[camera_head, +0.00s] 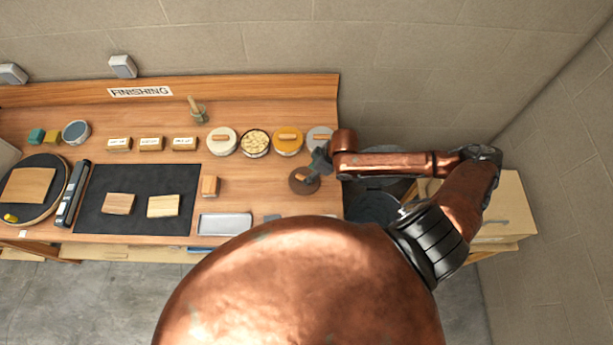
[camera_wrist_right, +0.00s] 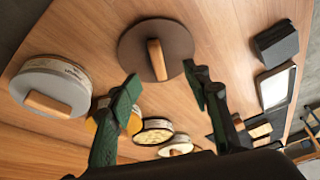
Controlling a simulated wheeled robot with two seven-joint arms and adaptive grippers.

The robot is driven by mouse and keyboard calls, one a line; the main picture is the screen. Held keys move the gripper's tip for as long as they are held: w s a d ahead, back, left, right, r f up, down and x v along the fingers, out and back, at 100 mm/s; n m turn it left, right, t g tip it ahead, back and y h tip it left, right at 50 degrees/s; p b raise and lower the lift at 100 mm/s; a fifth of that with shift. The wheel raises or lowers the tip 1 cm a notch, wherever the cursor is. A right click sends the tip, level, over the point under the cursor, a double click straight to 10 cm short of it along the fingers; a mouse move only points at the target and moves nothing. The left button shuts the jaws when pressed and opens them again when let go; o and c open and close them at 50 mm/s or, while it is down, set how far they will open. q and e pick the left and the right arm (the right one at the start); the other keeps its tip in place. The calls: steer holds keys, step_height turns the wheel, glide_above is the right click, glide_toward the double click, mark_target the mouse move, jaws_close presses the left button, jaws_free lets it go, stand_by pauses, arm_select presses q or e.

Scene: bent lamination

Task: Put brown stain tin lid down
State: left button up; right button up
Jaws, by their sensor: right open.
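The brown stain tin lid (camera_head: 304,184) is a dark brown disc with a wooden bar handle. It lies flat on the wooden bench near its right end, handle up. In the right wrist view the lid (camera_wrist_right: 178,42) shows whole, just beyond the fingertips, with no tin wall visible beneath it. My right gripper (camera_head: 320,161) is over the lid's far edge in the head view. In the wrist view my right gripper (camera_wrist_right: 160,82) has its two green fingers spread apart with nothing between them. My left gripper is not in view.
Behind the lid stand a grey-lidded tin (camera_head: 320,135), a yellow-lidded tin (camera_head: 288,147), an open tin of pale pieces (camera_head: 256,153) and a white-lidded tin (camera_head: 222,148). A wooden block (camera_head: 209,187) and a metal tray (camera_head: 225,223) lie left of the lid.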

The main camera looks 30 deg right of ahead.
steer(key=v, duration=0.6)
steer(key=shift+r, duration=0.35)
steer(key=shift+s+d, duration=0.1)
steer(key=shift+s, duration=0.05)
